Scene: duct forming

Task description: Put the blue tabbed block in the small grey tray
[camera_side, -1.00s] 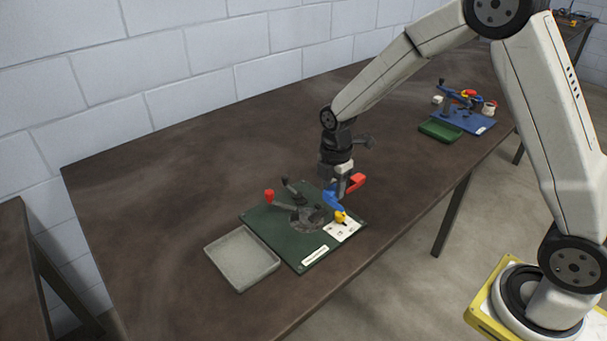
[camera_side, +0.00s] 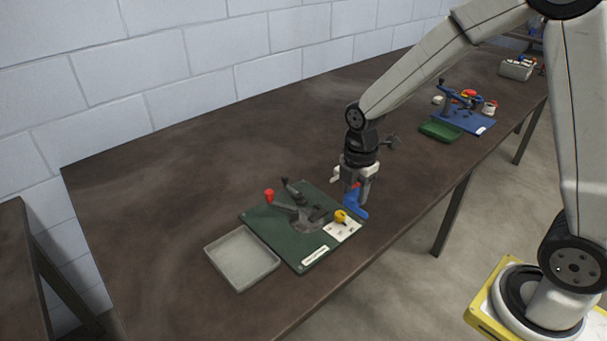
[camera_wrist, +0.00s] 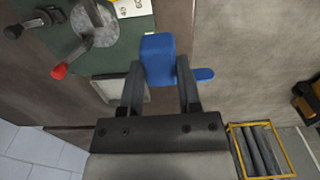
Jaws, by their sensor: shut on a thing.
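The blue tabbed block (camera_side: 353,208) is held between the fingers of my gripper (camera_side: 358,194), beside the right corner of the green board. In the wrist view the block (camera_wrist: 158,58) sits between both fingertips (camera_wrist: 158,82), with its tab sticking out past the right finger. Its exact height above the table is hard to tell. The small grey tray (camera_side: 268,270) lies on the table at the left of the board, empty and well away from my gripper. A pale patch beside the left finger in the wrist view looks like part of it.
The green board (camera_side: 315,255) carries a red-tipped lever (camera_side: 269,195), a dark-tipped lever, a grey round part and a yellow piece (camera_side: 341,216) on a white card. A blue fixture (camera_side: 465,122) and green tray (camera_side: 440,131) stand farther back. Bare table lies behind the board.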

